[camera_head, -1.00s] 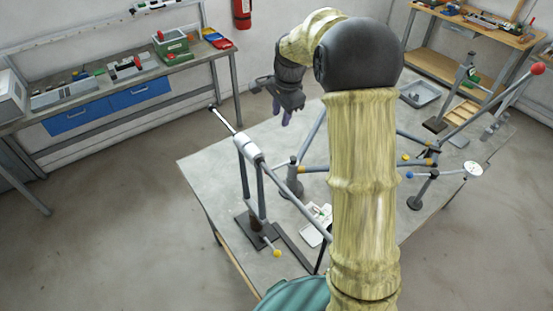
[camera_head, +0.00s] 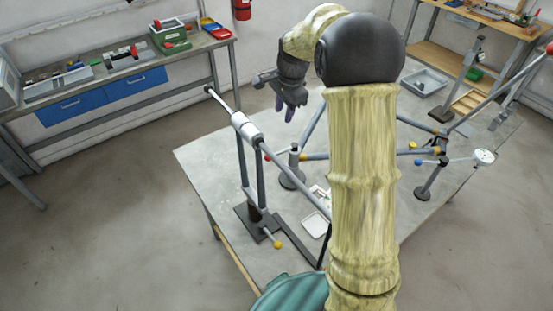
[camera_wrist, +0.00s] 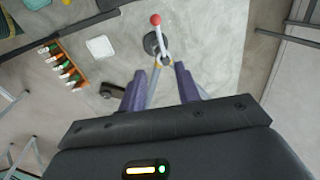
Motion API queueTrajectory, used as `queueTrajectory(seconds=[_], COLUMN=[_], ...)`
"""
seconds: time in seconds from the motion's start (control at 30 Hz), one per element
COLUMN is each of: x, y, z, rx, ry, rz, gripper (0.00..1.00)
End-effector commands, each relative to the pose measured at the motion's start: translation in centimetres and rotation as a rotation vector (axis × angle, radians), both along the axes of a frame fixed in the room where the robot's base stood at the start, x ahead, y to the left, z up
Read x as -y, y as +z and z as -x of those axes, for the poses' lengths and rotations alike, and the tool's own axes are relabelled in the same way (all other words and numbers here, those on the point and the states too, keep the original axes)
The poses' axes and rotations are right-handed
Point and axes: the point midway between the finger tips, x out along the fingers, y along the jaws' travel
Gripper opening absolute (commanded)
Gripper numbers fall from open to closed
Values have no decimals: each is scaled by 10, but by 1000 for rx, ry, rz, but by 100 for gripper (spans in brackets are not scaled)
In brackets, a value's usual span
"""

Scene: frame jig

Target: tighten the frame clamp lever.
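A lever with a red ball end (camera_wrist: 155,19) shows in the wrist view, on a clamp post with a round dark base (camera_wrist: 151,45). In the head view a small red knob (camera_head: 267,158) sits on the post (camera_head: 293,165) at a tube joint of the frame. My gripper (camera_head: 284,107) hangs above the table, above that post in the picture. Its two purple fingers (camera_wrist: 164,85) are apart with nothing gripped between them. The red ball lies beyond the fingertips, apart from them. My arm hides part of the frame in the head view.
A tall clamp stand (camera_head: 247,130) with a yellow knob stands at the table's left. A dial gauge (camera_head: 484,157) and a grey tray (camera_head: 425,82) are at the right. A white tray (camera_wrist: 101,46) and a rack of coloured items (camera_wrist: 65,64) show in the wrist view.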

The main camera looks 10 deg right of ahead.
Motion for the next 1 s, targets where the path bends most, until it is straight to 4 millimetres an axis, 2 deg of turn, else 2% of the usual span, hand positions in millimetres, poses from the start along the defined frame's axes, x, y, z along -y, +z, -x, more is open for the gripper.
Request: queueTrajectory(seconds=[0.03, 0.13, 0.67, 0.87, 1.0], x=[-2, -3, -2, -2, -4], y=[-19, -31, -34, -55, -79], z=[0, 0, -1, -4, -8], rx=[0, 0, -1, -4, -6], ry=[3, 6, 2, 1, 1], rz=[0, 0, 0, 0, -1], gripper=[33, 33, 33, 33, 33])
